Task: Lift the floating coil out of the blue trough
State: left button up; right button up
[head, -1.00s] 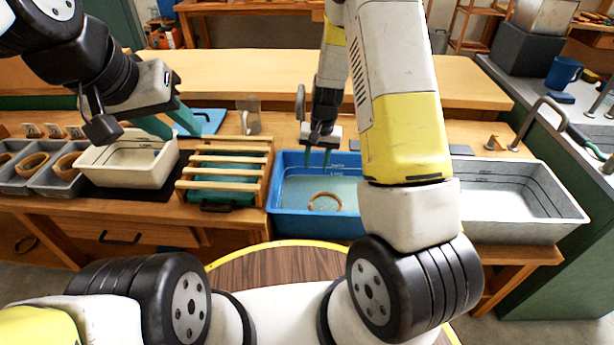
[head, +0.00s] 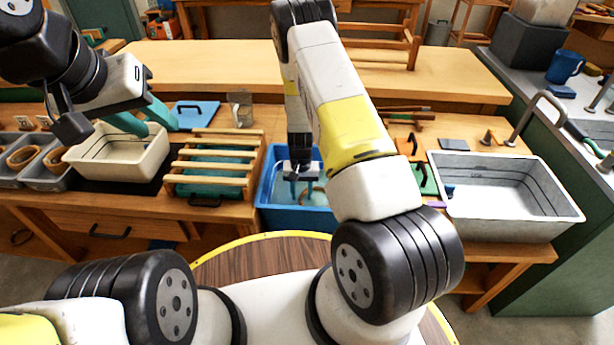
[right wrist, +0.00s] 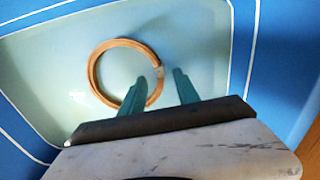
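The coil, a tan ring with a pale binding (right wrist: 93,72), lies in the pale water of the blue trough (head: 293,219). In the head view it is mostly hidden behind my right gripper (head: 300,188). In the right wrist view my right gripper (right wrist: 160,76) is open, its teal fingers pointing at the coil's bound side. That side appears between the fingertips; I cannot tell whether they touch it. My left gripper (head: 148,118) has its teal fingers apart and empty, above the cream tub.
The cream tub (head: 120,172) and a slatted wooden rack (head: 212,170) stand left of the trough. Grey bins with rings (head: 45,172) are at far left. A grey-white basin (head: 510,225) stands right. Small tools and a green item lie between trough and basin.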

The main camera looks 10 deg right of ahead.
jog(key=shift+f, duration=0.1)
jog(key=shift+c, duration=0.5)
grip_shut()
